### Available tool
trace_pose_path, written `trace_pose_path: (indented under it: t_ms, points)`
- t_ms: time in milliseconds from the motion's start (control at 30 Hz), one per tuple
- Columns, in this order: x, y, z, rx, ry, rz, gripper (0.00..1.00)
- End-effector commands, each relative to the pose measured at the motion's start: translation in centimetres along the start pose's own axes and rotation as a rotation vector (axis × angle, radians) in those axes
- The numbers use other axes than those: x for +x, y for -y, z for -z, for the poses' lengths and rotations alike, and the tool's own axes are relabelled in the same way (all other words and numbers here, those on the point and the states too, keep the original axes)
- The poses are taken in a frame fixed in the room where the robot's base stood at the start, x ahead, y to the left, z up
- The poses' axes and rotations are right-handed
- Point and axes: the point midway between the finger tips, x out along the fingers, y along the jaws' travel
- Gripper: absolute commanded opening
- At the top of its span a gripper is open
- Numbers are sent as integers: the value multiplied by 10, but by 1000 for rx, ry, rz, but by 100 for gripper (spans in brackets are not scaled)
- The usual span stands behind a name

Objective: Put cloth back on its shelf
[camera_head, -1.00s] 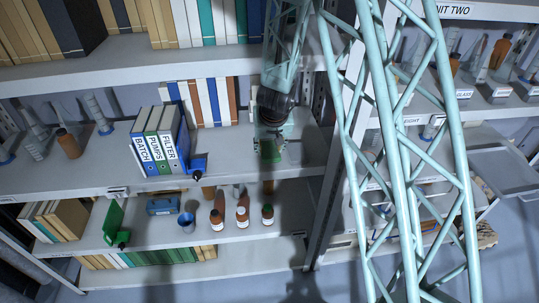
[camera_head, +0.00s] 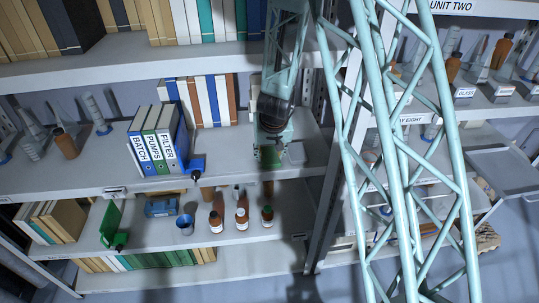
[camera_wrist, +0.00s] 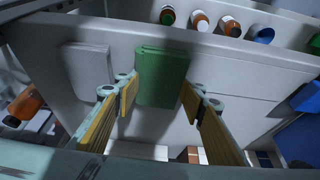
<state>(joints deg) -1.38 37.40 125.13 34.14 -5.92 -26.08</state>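The green cloth (camera_wrist: 162,78) is a folded, flat rectangle in the middle of the wrist view, over the pale shelf board (camera_wrist: 100,32). In the head view the cloth (camera_head: 269,157) shows just below my gripper (camera_head: 272,142), at the right end of the middle shelf (camera_head: 235,160). I cannot tell whether the cloth touches the board.
A light grey flat piece (camera_wrist: 88,70) lies beside the cloth. Labelled binders (camera_head: 155,148) and a blue object (camera_head: 193,167) stand to the left on the same shelf. Brown bottles (camera_head: 241,216) stand on the shelf below. An upright post (camera_head: 330,190) bounds the right side.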

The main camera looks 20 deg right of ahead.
Motion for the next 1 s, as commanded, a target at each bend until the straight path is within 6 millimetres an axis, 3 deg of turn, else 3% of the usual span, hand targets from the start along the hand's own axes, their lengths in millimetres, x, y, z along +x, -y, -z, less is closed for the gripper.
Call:
trace_pose_path:
  t_ms: [133, 667, 1000]
  points:
    - [0, 0, 0, 0, 0, 0, 50]
    - [-4, 0, 2, 1, 0, 0, 50]
    - [-34, 0, 3, 2, -1, 0, 50]
